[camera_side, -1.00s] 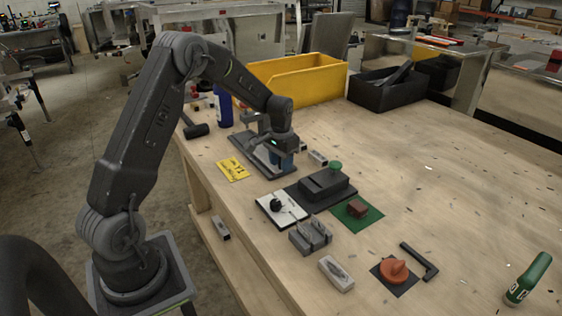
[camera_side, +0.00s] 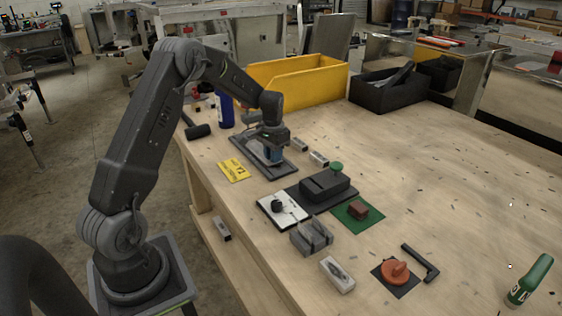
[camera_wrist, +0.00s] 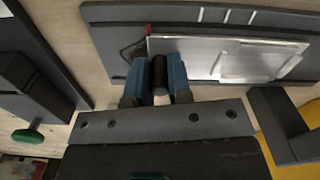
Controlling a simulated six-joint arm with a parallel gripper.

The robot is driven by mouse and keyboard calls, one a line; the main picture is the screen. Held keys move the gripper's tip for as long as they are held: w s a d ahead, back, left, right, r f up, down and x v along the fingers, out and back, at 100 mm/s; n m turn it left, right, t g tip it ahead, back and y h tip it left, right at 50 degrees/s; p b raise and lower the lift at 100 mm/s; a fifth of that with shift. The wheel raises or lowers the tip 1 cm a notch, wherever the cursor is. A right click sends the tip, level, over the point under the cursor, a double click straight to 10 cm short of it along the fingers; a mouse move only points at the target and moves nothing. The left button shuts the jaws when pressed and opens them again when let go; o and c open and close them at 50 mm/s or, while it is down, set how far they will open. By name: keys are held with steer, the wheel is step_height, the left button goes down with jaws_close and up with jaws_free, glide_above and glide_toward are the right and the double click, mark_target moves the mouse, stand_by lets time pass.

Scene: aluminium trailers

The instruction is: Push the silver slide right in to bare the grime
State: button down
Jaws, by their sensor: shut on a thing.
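In the wrist view the silver slide (camera_wrist: 230,62) is a flat pale metal plate on a dark base plate (camera_wrist: 112,18). A black round knob (camera_wrist: 160,74) stands at its near-left part. My gripper (camera_wrist: 160,88) has blue fingers shut on the knob, one on each side. A dark patch with a red edge (camera_wrist: 136,50) shows just left of the slide; whether it is grime I cannot tell. In the side view my gripper (camera_side: 272,155) is low over the base plate (camera_side: 288,172) and hides the knob and much of the slide.
A yellow card (camera_side: 233,170) lies left of the base plate. A black block with a green knob (camera_side: 325,184) stands in front, and a small metal block (camera_side: 318,159) lies to the right. A blue bottle (camera_side: 225,110), mallet (camera_side: 197,131) and yellow bin (camera_side: 298,80) stand behind.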

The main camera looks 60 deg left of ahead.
mark_target(260, 149)
steer(key=a, duration=0.8)
steer(key=shift+a, duration=0.35)
steer(key=c, duration=1.1)
jaws_free()
steer(key=shift+o, duration=0.2)
steer(key=shift+r, duration=0.1)
step_height(260, 149, up, 14)
